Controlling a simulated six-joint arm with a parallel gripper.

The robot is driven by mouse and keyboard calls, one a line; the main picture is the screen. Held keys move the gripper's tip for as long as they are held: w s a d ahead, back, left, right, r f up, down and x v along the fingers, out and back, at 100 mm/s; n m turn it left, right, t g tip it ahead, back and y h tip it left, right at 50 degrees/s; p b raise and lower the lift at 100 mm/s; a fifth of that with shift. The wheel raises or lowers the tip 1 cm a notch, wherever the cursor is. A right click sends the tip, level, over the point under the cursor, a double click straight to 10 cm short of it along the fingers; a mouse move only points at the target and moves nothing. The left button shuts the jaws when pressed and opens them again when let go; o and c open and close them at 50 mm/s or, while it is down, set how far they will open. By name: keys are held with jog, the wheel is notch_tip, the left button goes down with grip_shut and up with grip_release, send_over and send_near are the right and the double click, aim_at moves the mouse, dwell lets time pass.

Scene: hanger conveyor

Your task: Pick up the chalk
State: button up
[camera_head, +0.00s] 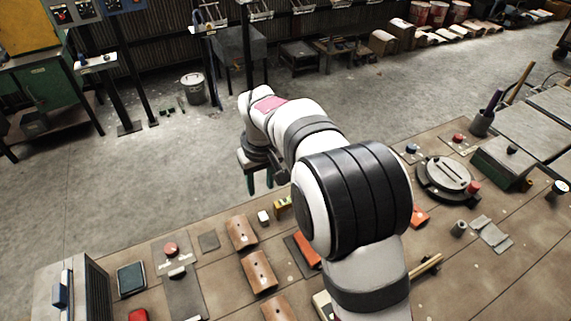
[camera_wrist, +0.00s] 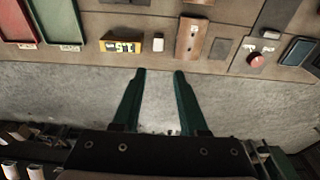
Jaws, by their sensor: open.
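A small white block (camera_head: 263,217), which looks like the chalk, lies near the far edge of the bench. It also shows in the wrist view (camera_wrist: 158,44), ahead of and roughly in line with the gap between my fingers. My gripper (camera_wrist: 159,75) has two dark green fingers, spread apart with nothing between them. In the head view my gripper (camera_head: 260,182) hangs just beyond the bench edge, partly hidden by my arm, and apart from the white block.
A yellow box (camera_wrist: 121,44) lies beside the white block, and a brown curved piece (camera_wrist: 192,38) lies on its other side. A grey square (camera_head: 208,240) and a red button (camera_head: 171,249) are farther left. Open concrete floor lies beyond the bench (camera_head: 120,250).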

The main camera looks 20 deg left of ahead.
aim_at(264, 216)
jog(key=f, duration=0.5)
jog(key=w+f, duration=0.1)
jog(key=f, duration=0.4)
jog(key=a+f, duration=0.1)
jog(key=f, duration=0.4)
jog(key=shift+w+f, duration=0.1)
jog(key=shift+w, duration=0.15)
jog(key=shift+d, duration=0.1)
grip_shut()
